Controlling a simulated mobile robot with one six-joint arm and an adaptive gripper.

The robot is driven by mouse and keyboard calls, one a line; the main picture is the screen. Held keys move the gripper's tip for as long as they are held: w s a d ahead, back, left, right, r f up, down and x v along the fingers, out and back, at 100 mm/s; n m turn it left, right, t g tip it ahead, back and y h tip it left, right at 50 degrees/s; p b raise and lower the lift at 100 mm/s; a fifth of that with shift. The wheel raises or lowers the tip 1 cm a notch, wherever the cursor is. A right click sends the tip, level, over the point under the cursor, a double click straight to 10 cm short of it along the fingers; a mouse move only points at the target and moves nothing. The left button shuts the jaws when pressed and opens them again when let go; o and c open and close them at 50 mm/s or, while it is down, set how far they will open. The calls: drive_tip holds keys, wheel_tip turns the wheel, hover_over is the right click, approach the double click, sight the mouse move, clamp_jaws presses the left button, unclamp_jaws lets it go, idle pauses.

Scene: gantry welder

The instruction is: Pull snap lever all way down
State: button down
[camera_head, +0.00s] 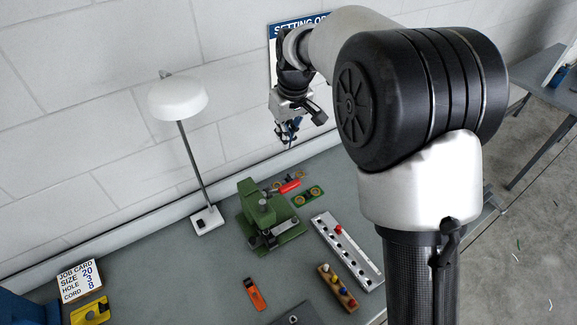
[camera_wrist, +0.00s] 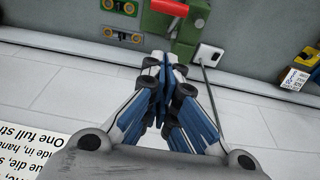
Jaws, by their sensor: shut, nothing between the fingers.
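The snap lever has a red handle (camera_head: 289,187) that sticks out to the right of a green press (camera_head: 262,212) on the grey table. In the wrist view the red handle (camera_wrist: 168,7) shows at the top edge, partly cut off, with the green press body (camera_wrist: 190,30) beside it. My gripper (camera_head: 287,137) hangs above the back of the table, above and apart from the handle. In the wrist view my gripper (camera_wrist: 166,65) is shut and empty, its fingertips together below the handle in the picture.
A white lamp (camera_head: 178,98) stands left of the press. A metal strip with holes (camera_head: 347,248), an orange tool (camera_head: 255,293) and a wooden block with coloured pegs (camera_head: 338,287) lie in front and to the right. A sign (camera_head: 275,62) is on the wall behind my gripper.

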hover_over(281, 188)
drive_tip(key=w, duration=0.5)
wheel_tip(281, 188, down, 9)
drive_tip(key=shift+s+d+f, duration=0.25)
drive_tip(key=shift+f, duration=0.45)
drive_tip(key=shift+s+d+f, duration=0.25)
drive_tip(key=shift+f, duration=0.4)
drive_tip(key=shift+s+d+f, duration=0.25)
drive_tip(key=shift+f, duration=0.45)
drive_tip(key=shift+f, duration=0.15)
